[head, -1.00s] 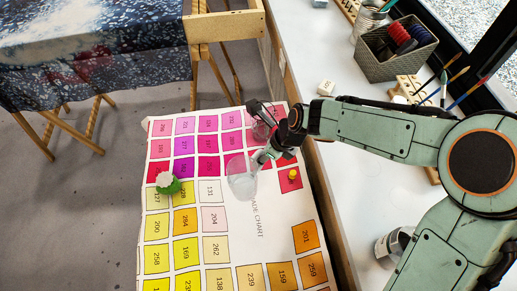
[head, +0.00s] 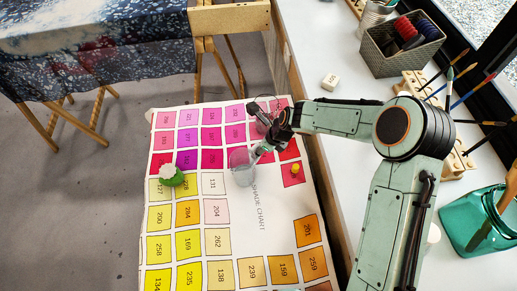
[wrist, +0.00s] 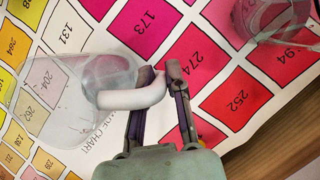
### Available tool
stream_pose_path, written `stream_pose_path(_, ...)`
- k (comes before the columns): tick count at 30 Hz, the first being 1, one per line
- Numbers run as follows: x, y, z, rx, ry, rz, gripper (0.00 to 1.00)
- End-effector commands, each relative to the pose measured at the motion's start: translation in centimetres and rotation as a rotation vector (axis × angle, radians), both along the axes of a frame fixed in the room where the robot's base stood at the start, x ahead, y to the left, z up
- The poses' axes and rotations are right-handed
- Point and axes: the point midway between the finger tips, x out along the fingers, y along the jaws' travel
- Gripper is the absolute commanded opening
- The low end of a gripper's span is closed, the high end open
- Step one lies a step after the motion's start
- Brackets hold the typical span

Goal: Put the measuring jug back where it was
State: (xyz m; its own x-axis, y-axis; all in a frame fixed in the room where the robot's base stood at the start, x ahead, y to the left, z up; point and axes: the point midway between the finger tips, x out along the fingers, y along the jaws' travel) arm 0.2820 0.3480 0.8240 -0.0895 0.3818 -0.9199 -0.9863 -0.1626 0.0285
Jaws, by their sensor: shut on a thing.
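The measuring jug (head: 241,168) is clear with a pale handle. It stands about upright over the shade chart (head: 275,250), near its middle, left of my gripper. My gripper (head: 262,151) is shut on the jug's handle; the wrist view shows the handle (wrist: 135,97) between the fingertips (wrist: 160,82) and the clear jug body (wrist: 65,100) to the left. I cannot tell whether the jug's base touches the chart.
A second clear vessel (head: 262,127) stands behind the jug and also shows in the wrist view (wrist: 275,20). A green pot with a white top (head: 172,177) is left of the jug. A small yellow-topped thing (head: 294,169) is to the right. The chart's front is mostly clear.

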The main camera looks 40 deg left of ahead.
Motion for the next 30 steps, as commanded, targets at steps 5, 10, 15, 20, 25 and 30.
stream_pose_path(5,0.0,0.0,-0.3,0.0,0.001,0.0,0.25)
stream_pose_path(10,0.0,0.0,-0.3,0.0,0.001,0.0,0.39)
stream_pose_path(15,0.0,0.0,-0.2,0.0,0.0,0.0,0.39)
stream_pose_path(20,0.2,-0.5,1.2,0.001,-0.001,-0.003,0.39)
stream_pose_path(25,0.6,-1.9,4.7,0.002,-0.005,-0.004,0.39)
stream_pose_path(30,0.9,-3.4,8.2,0.002,-0.005,-0.003,0.39)
